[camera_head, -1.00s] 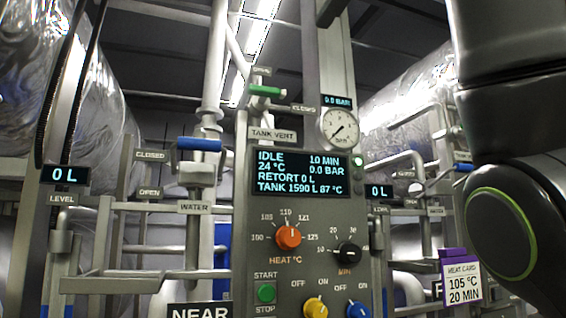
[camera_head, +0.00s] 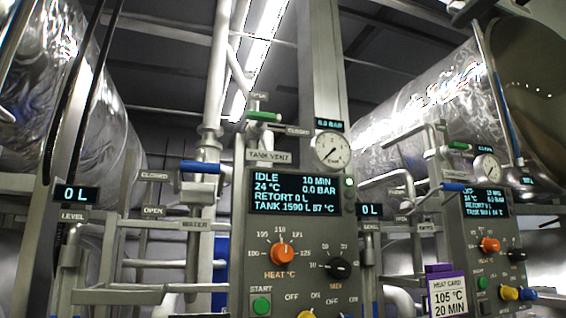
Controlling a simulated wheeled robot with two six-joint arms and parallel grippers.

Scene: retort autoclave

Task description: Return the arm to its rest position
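Neither of my grippers shows in the head view, and no part of my arms is in the picture now. The near control panel (camera_head: 300,240) stands in the middle. Its display (camera_head: 294,193) reads IDLE, 10 MIN, 24 °C, 0.0 BAR, RETORT 0 L, TANK 1590 L 87 °C. It carries an orange heat knob (camera_head: 282,253), a black minutes knob (camera_head: 339,267) and a green start button (camera_head: 261,306). A pressure gauge (camera_head: 333,151) sits above it, with a 0.0 BAR readout.
A second panel (camera_head: 492,245) stands at the right beside a large foil-clad vessel (camera_head: 430,110). A purple-edged heat card (camera_head: 447,294) reads 105 °C, 20 MIN. Blue-handled (camera_head: 199,166) and green-handled (camera_head: 264,116) valves and grey pipes fill the left and middle.

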